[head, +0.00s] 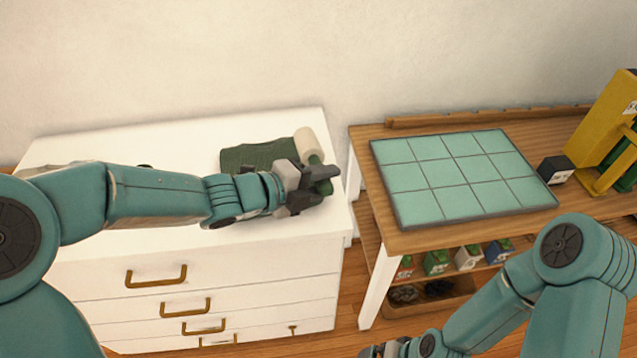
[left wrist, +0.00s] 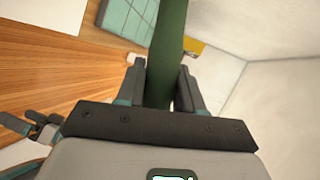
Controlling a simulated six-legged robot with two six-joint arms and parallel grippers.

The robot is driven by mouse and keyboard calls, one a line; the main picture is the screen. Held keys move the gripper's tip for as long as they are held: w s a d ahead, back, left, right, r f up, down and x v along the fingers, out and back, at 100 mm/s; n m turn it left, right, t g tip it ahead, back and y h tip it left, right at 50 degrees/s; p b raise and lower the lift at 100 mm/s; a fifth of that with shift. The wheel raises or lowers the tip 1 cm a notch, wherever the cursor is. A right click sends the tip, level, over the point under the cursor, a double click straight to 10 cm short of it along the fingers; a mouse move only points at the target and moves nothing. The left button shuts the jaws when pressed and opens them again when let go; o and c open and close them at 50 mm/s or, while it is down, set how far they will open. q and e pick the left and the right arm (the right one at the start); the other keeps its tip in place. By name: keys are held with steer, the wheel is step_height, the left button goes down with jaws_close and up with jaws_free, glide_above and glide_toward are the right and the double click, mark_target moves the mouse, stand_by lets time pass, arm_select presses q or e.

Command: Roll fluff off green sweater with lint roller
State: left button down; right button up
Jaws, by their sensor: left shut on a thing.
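The green sweater (head: 258,156) lies folded on the white dresser top, its right part hidden behind my left gripper. The lint roller (head: 305,142) shows a pale cylinder and a bit of green handle at the sweater's right end. My left gripper (head: 322,183) is shut on what looks like the roller's green handle. In the left wrist view, the green handle (left wrist: 168,60) passes between the two fingers. I cannot tell whether the cylinder touches the sweater. No fluff can be made out. My right gripper (head: 383,349) is partly cut off at the bottom edge; its jaws are unclear.
The white dresser (head: 80,245) has brass handles on its front. To the right, a wooden table (head: 420,238) carries a teal tiled mat (head: 455,175), a small black box (head: 556,169) and a yellow stand (head: 600,120). Small cartons (head: 468,257) stand on its lower shelf.

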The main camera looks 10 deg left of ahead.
arm_select(q)
steer(key=shift+w+f+m+t+b, duration=0.1)
steer(key=shift+f+m+t+b, duration=0.25)
steer(key=shift+f, duration=0.4)
steer(key=shift+d+f+m+t+b, duration=0.1)
steer(key=shift+d+m+t+b, duration=0.05)
steer(key=shift+m+t+b, duration=0.15)
steer(key=shift+f, duration=0.15)
steer(key=shift+f+b, duration=1.65)
steer(key=shift+f, duration=1.1)
steer(key=shift+f+b, duration=0.9)
steer(key=shift+b, duration=0.3)
